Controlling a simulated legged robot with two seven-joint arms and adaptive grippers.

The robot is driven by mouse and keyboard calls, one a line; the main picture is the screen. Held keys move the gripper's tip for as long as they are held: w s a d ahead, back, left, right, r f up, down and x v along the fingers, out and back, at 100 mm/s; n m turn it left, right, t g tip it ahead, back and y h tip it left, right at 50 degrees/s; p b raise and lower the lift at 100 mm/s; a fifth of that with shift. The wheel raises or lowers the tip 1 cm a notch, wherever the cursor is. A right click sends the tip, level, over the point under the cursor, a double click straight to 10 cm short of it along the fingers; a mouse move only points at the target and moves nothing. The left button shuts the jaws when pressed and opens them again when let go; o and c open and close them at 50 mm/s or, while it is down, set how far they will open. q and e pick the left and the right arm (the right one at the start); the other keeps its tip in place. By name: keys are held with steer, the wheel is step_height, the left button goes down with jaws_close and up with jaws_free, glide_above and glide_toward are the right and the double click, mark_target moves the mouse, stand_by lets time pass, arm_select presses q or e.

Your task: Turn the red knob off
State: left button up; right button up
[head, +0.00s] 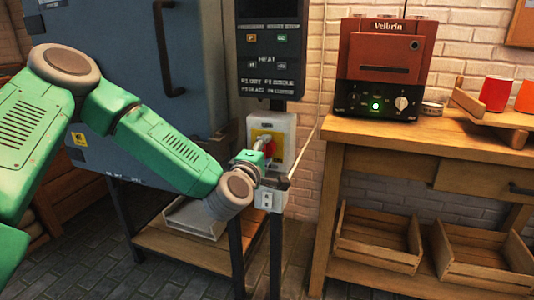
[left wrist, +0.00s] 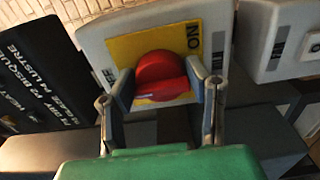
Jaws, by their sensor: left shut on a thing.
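The red knob (head: 270,147) sits on a yellow plate (head: 276,137) on the front of a pale switch box (head: 284,122), below the black kiln panel. In the left wrist view the red knob (left wrist: 158,68) has a raised bar across it. The yellow plate (left wrist: 125,46) carries "ON" at its right, and a partly hidden label shows at its left. My left gripper (head: 265,158) is at the knob, and in the left wrist view its fingers (left wrist: 160,84) are shut on the knob, one on each side. My right gripper is not in view.
A grey kiln (head: 120,70) with a dark handle stands at left behind my left arm. The black panel (head: 270,50) is above the box. A wooden bench (head: 380,165) at right holds a red-brown machine (head: 385,60) with a green light, and red cups (head: 496,93).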

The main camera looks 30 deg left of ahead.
arm_select(q)
steer(key=shift+a+f, duration=0.1)
steer(key=shift+a, duration=0.1)
steer(key=o, duration=1.1)
steer(key=shift+o, duration=0.2)
steer(key=shift+a, duration=0.15)
steer(key=shift+s, duration=0.1)
steer(key=shift+s, duration=0.25)
steer(key=v, duration=1.1)
steer(key=shift+s+f, duration=0.15)
